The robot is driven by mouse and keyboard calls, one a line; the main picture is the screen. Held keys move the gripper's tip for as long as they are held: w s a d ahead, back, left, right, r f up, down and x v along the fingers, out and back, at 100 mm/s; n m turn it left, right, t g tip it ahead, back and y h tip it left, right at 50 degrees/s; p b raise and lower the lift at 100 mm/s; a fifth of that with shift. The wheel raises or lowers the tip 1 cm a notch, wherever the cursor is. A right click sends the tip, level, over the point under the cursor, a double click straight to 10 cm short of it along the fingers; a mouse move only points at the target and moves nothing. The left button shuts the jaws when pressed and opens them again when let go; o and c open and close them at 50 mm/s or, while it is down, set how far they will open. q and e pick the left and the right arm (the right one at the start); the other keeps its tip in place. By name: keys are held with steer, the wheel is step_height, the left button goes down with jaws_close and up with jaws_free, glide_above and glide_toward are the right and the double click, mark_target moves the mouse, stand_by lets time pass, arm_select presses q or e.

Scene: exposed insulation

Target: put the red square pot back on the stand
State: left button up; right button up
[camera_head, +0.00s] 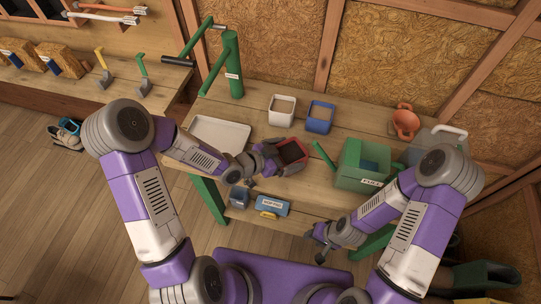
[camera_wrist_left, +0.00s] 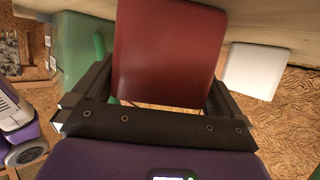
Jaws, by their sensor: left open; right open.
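The red square pot (camera_head: 292,152) stands upright on the wooden bench, with dark contents. It also fills the middle of the left wrist view (camera_wrist_left: 168,55). My left gripper (camera_head: 270,158) is open, its fingers on either side of the pot; whether they touch it I cannot tell. My right gripper (camera_head: 318,245) is open and empty, low in front of the bench. No separate stand is clearly identifiable; the green-legged bench (camera_head: 255,130) carries the pots, and a green post (camera_head: 234,65) rises at its back left.
A white pot (camera_head: 281,118) and a blue pot (camera_head: 320,125) stand behind the red one. A pale tray (camera_head: 222,136) lies left. A green box (camera_head: 363,180), an orange pot (camera_head: 405,122) and a grey watering can (camera_head: 430,140) are right. A blue labelled box (camera_head: 271,205) sits lower in front.

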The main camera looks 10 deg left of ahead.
arm_select(q)
steer(key=p+v, duration=0.2)
steer(key=v, duration=0.8)
steer(key=shift+s+a+r+p, duration=0.2)
steer(key=shift+a+p, duration=0.1)
steer(key=shift+p, duration=0.05)
arm_select(e)
step_height(320, 180, up, 3)
